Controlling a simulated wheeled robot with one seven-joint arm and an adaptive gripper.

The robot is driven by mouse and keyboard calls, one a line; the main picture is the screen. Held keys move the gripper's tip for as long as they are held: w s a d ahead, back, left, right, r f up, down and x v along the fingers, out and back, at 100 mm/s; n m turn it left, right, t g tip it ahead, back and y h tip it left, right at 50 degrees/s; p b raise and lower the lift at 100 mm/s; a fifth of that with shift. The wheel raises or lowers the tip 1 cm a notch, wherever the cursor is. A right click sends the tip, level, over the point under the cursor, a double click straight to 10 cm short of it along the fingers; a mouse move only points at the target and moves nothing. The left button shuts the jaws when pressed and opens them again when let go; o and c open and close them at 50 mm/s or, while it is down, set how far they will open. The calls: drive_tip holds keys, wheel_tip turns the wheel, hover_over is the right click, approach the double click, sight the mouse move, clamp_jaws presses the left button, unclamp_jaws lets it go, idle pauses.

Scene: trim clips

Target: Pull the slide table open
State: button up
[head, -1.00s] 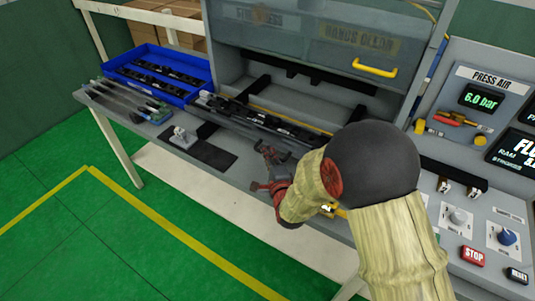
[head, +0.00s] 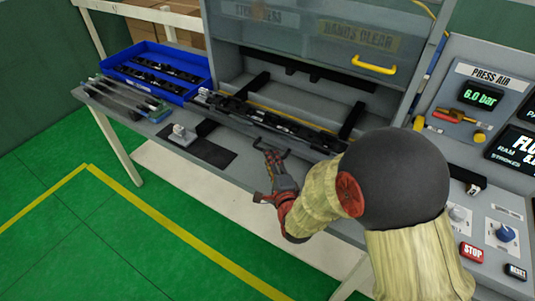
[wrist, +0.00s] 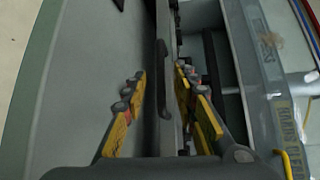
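The slide table (head: 262,121) is a long grey plate carrying dark clip parts, at the front opening of the press. Its dark bar handle (wrist: 162,75) runs along the front edge in the wrist view. My gripper (head: 268,165) is just in front of that edge in the head view. In the wrist view my gripper's (wrist: 163,92) yellow fingers stand wide apart, one on each side of the handle and plate edge. No contact between fingers and handle is clear. The handle is small in the head view, close to the fingertips.
A raised guard with a yellow handle (head: 374,65) is above the opening. A blue tray (head: 157,73) and thin rods (head: 126,95) lie at left. A dark mat (head: 204,150) lies on the bench left of my gripper. The control panel (head: 490,190) is at right.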

drive_tip(key=v, duration=0.6)
drive_tip(key=shift+s, duration=0.3)
drive_tip(key=shift+w+d, duration=0.1)
drive_tip(key=shift+w+r, duration=0.15)
drive_tip(key=shift+r, duration=0.15)
drive_tip(key=s+d+r+n+g+h, duration=0.2)
drive_tip(key=s+d+r+n+g, duration=0.35)
drive_tip(key=r+n, duration=0.4)
drive_tip(key=s+d+r+n+g, duration=0.2)
drive_tip(key=s+d+n, duration=0.1)
drive_tip(key=s, duration=0.6)
drive_tip(key=s+d+r+n+g, duration=0.2)
drive_tip(key=s+n, duration=0.3)
drive_tip(key=s, duration=0.5)
drive_tip(key=shift+d+r+g+h, duration=0.4)
drive_tip(key=shift+d+g, duration=0.05)
drive_tip(key=shift+d, duration=0.1)
